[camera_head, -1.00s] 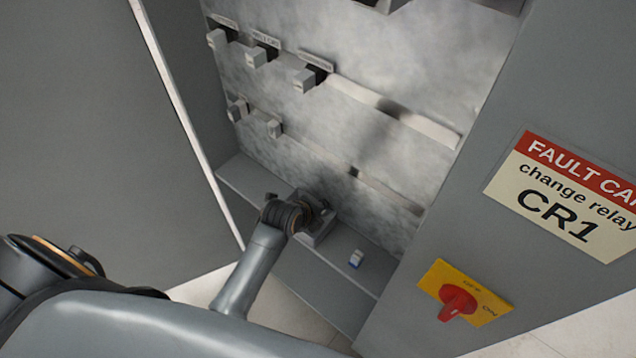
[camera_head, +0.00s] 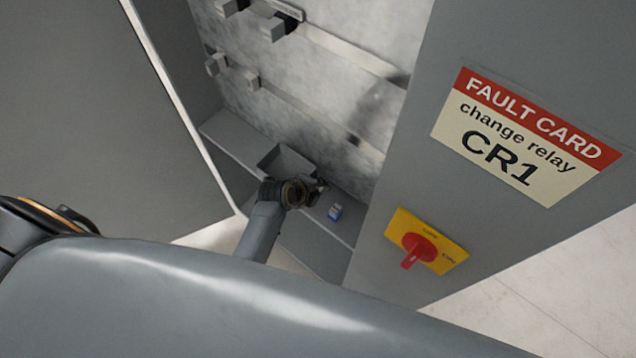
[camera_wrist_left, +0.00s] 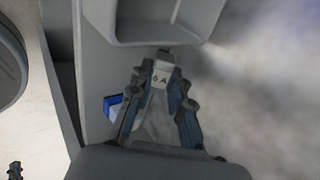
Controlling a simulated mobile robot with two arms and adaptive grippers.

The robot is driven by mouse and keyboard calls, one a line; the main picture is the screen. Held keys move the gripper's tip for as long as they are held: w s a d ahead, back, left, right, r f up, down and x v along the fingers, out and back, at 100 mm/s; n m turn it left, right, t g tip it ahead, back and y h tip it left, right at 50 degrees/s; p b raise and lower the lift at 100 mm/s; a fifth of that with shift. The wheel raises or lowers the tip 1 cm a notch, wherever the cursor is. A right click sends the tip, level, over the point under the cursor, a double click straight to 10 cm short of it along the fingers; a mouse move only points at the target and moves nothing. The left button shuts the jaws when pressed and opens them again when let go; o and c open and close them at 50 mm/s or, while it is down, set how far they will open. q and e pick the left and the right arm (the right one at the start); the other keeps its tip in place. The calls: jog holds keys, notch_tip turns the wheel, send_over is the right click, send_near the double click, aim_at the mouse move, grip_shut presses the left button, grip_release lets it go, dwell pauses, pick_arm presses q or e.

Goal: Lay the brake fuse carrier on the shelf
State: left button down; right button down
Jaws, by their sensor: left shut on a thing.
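My left gripper (camera_head: 318,187) is low over the cabinet's shelf (camera_head: 228,139), just right of the open grey bin. In the left wrist view the gripper (camera_wrist_left: 162,68) is shut on a small pale carrier marked "6 A" (camera_wrist_left: 159,79), which I take to be the brake fuse carrier. The fingers cover most of it, and I cannot tell whether it touches the shelf. In the head view the carrier is too small to make out. My right gripper is not in view.
A small blue and white part (camera_head: 335,211) lies on the shelf close to the gripper. The open grey bin (camera_head: 287,161) stands on the shelf. Relays sit on rails above. The panel with a red switch (camera_head: 418,247) bounds the right side.

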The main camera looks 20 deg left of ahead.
pick_arm(q)
jog(key=shift+f, duration=0.45)
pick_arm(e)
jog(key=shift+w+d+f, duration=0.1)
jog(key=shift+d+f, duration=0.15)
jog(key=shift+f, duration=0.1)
pick_arm(q)
jog(key=c, duration=1.3)
grip_release()
jog(key=shift+o, duration=0.7)
jog(key=shift+a, duration=0.1)
jog(key=shift+s+a+r, duration=0.15)
jog(key=shift+s+r, duration=0.2)
jog(key=shift+r, duration=0.1)
jog(key=v, duration=1.1)
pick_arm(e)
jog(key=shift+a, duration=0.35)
